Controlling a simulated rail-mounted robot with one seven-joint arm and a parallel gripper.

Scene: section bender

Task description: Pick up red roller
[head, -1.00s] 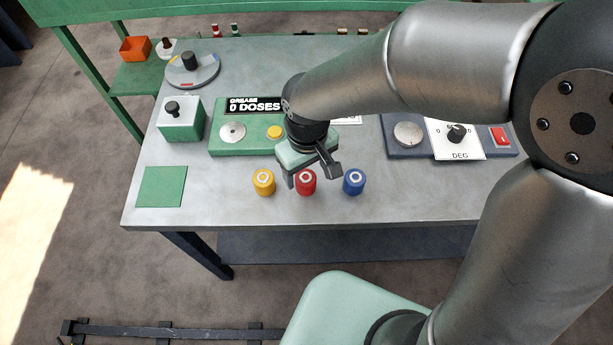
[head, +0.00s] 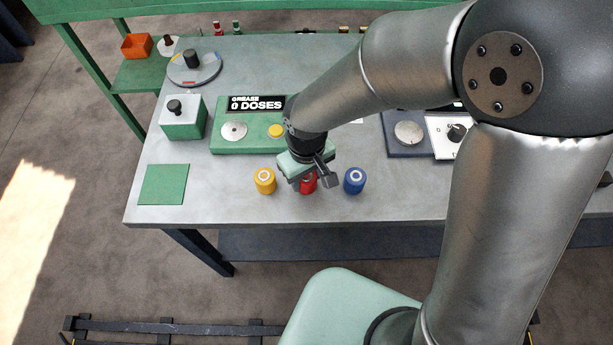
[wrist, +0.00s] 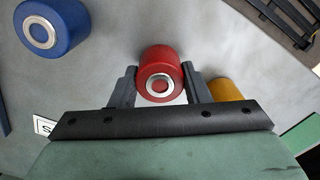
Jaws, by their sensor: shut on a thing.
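The red roller (head: 308,184) stands upright on the grey table between the yellow roller (head: 264,181) and the blue roller (head: 354,180). My gripper (head: 309,181) is down over it and partly hides it in the head view. In the wrist view the red roller (wrist: 160,76) sits between the two dark fingers of my gripper (wrist: 160,88), which are shut on it. The blue roller (wrist: 50,27) and the yellow roller (wrist: 228,90) lie to either side there. I cannot tell any gap under the red roller.
Behind the rollers is the green grease unit (head: 222,142) reading 0 DOSES. A green square pad (head: 163,184) lies at the table's left front, and a blue-grey panel with a dial (head: 409,134) is at the right. The front table strip is clear.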

